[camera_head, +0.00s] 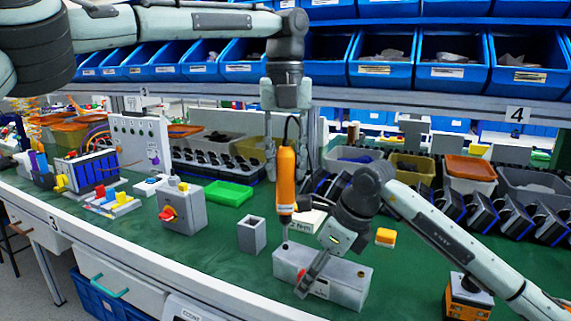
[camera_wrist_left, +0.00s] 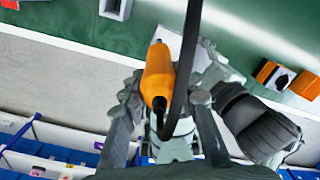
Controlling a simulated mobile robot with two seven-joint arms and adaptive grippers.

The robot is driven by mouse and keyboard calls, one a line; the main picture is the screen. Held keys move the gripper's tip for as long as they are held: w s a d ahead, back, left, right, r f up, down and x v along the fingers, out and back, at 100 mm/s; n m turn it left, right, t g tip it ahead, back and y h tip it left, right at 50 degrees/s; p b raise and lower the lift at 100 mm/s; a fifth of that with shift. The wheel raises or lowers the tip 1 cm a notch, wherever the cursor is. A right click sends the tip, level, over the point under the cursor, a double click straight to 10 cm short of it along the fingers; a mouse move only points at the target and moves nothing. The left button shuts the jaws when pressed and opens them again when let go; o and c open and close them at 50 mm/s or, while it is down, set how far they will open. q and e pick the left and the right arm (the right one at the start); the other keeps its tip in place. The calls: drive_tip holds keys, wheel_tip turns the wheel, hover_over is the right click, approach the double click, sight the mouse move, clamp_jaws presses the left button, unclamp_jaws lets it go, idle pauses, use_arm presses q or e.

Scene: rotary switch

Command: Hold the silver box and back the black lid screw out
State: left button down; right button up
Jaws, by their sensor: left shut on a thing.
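The silver box (camera_head: 346,283) stands on the green bench top, front centre. My right gripper (camera_head: 312,272) comes down over it, with one finger across its front face. Its other finger is hidden, so I cannot tell whether it grips. My left gripper (camera_head: 286,150) points down and is shut on an orange screwdriver (camera_head: 286,182) with a black cable. The screwdriver is upright, its lower end above the back of the box. In the left wrist view, the orange screwdriver (camera_wrist_left: 157,78) sits between my left fingers. I cannot make out the black lid screw.
A hollow grey block (camera_head: 252,236) stands left of the box. A grey box with a red knob (camera_head: 183,207) and a green tray (camera_head: 228,193) are further left. An orange switch box (camera_head: 468,298) is at right. Bins line the back.

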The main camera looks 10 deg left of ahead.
sight(286, 140)
use_arm(q)
drive_tip(key=shift+f, duration=0.6)
idle(1.1)
drive_tip(key=shift+d+r, duration=0.15)
drive_tip(key=shift+r, duration=0.25)
use_arm(e)
drive_tip(key=shift+r, duration=0.2)
idle(1.7)
use_arm(q)
drive_tip(key=shift+r, duration=2.35)
use_arm(e)
drive_tip(key=shift+f, duration=0.15)
drive_tip(key=o, duration=1.8)
drive_tip(key=shift+c, duration=0.2)
drive_tip(key=v, duration=1.2)
